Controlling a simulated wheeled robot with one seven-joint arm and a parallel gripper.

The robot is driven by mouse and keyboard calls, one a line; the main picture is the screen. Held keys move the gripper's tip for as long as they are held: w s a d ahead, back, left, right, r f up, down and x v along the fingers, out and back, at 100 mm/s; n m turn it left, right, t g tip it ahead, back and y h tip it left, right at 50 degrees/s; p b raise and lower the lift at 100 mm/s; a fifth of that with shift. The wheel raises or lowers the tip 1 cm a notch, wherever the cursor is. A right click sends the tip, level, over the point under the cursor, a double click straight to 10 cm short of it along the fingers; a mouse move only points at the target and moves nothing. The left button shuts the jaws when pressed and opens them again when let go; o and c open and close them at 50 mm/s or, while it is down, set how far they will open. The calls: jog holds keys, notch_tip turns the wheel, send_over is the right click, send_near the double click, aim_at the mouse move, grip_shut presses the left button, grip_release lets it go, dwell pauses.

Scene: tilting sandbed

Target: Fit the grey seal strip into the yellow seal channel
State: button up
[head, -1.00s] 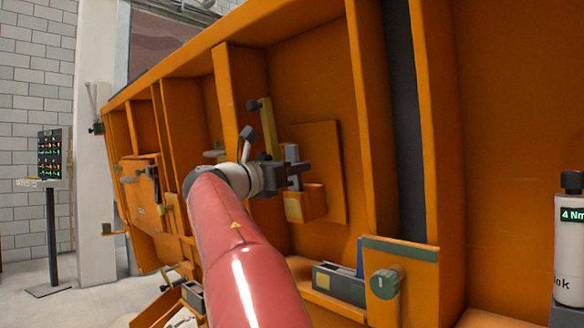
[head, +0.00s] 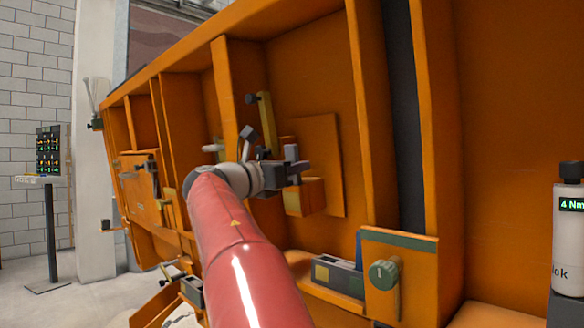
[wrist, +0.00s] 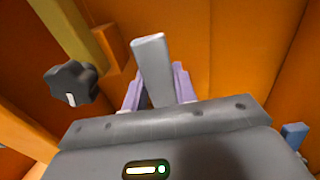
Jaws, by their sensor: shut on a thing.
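My gripper (head: 290,168) is shut on the grey seal strip. In the wrist view the strip (wrist: 152,68) stands up between the two pale purple fingers, its upper end free. In the head view the strip's identity is hard to make out among the grey parts at my gripper. A yellow bar (head: 268,122) with a black knob stands behind and above my gripper; it also shows at the upper left of the wrist view (wrist: 72,28). It may be the yellow seal channel, but no groove is visible. The strip appears apart from it, to its right in the wrist view.
A black star knob (wrist: 70,82) is close on the left in the wrist view. An orange block with a yellow face (head: 305,196) is just below my gripper. Orange ribs (head: 228,95) wall the bay.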

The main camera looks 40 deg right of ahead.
jog(key=shift+d+f+b, duration=0.25)
jog(key=shift+f+b, duration=0.45)
jog(key=shift+f, duration=0.6)
jog(key=o, duration=1.1)
jog(key=shift+o, duration=0.6)
jog(key=o, duration=0.4)
